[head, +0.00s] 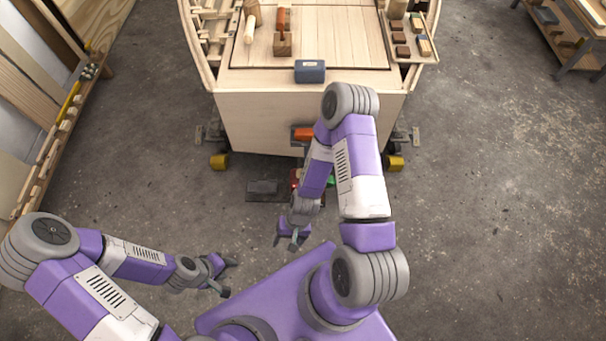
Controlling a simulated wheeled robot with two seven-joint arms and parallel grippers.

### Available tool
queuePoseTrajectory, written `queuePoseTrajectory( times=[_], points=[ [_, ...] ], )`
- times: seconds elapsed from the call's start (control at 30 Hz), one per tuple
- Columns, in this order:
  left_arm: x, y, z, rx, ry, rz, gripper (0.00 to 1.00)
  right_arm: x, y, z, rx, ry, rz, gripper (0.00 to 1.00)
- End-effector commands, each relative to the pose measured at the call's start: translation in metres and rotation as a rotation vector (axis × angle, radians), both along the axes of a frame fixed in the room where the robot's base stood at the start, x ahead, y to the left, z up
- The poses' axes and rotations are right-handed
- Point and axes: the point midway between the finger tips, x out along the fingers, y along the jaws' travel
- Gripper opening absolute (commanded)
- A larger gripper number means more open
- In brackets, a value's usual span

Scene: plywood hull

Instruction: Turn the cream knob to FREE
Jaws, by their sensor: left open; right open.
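I cannot make out a cream knob or a FREE marking in the head view. A dark low panel (262,188) lies on the floor in front of the plywood hull (250,115), with small red and green parts beside it, partly hidden by my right arm. My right gripper (286,242) is open and empty, just in front of this panel and pointing down toward the floor. My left gripper (228,278) is open and empty, lower left of the right one, over bare floor.
An orange part (303,134) sits on the hull's end. Boards (30,85) lean at the left. Concrete floor (490,230) is clear on the right.

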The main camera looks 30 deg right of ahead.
Motion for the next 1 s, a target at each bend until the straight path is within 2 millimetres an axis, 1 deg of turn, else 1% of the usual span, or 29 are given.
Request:
queuePoseTrajectory(
  times=[0.17, 0.27, 0.33, 0.37, 0.47, 0.57, 0.6, 0.67, 0.7, 0.77, 0.8, 0.87, 0.9, 1.0],
  points=[
    [0.0, 0.0, 0.009, 0.0, 0.0, 0.0, 0.43, -0.006, 0.0, -0.011, 0.055, 0.152, -0.176, 0.69],
    [0.0, 0.0, 0.014, 0.0, 0.0, 0.0, 0.43, -0.006, 0.005, -0.017, 0.117, 0.255, -0.318, 0.69],
    [0.0, 0.0, 0.019, 0.0, 0.0, 0.0, 0.43, -0.001, 0.011, -0.021, 0.189, 0.338, -0.452, 0.69],
    [0.0, 0.0, 0.022, 0.0, 0.0, 0.0, 0.43, 0.003, 0.013, -0.022, 0.229, 0.374, -0.519, 0.69],
    [0.0, 0.0, 0.03, 0.0, 0.0, 0.0, 0.43, 0.027, 0.019, -0.026, 0.388, 0.469, -0.771, 0.69],
    [0.0, 0.0, 0.038, 0.0, 0.0, 0.0, 0.43, 0.063, 0.012, -0.03, 0.571, 0.515, -1.04, 0.69],
    [0.0, 0.0, 0.042, 0.0, 0.0, 0.0, 0.43, 0.079, 0.004, -0.033, 0.648, 0.515, -1.152, 0.69],
    [0.0, 0.0, 0.046, 0.0, 0.0, 0.0, 0.43, 0.104, -0.015, -0.038, 0.761, 0.495, -1.325, 0.69],
    [0.0, 0.0, 0.049, 0.0, 0.0, 0.0, 0.43, 0.119, -0.032, -0.041, 0.835, 0.47, -1.441, 0.69],
    [0.0, 0.0, 0.054, 0.0, 0.0, 0.0, 0.43, 0.138, -0.062, -0.048, 0.935, 0.414, -1.609, 0.69],
    [0.0, 0.0, 0.056, 0.0, 0.0, 0.0, 0.43, 0.147, -0.084, -0.053, 0.991, 0.369, -1.713, 0.69],
    [0.0, 0.0, 0.059, 0.0, 0.0, 0.0, 0.43, 0.156, -0.116, -0.061, 1.061, 0.296, -1.854, 0.69],
    [0.0, 0.0, 0.061, 0.0, 0.0, 0.0, 0.43, 0.158, -0.137, -0.066, 1.097, 0.244, -1.933, 0.69],
    [0.0, 0.0, 0.064, 0.0, 0.0, 0.0, 0.43, 0.158, -0.175, -0.075, 1.153, 0.141, -2.08, 0.69]
  ],
)
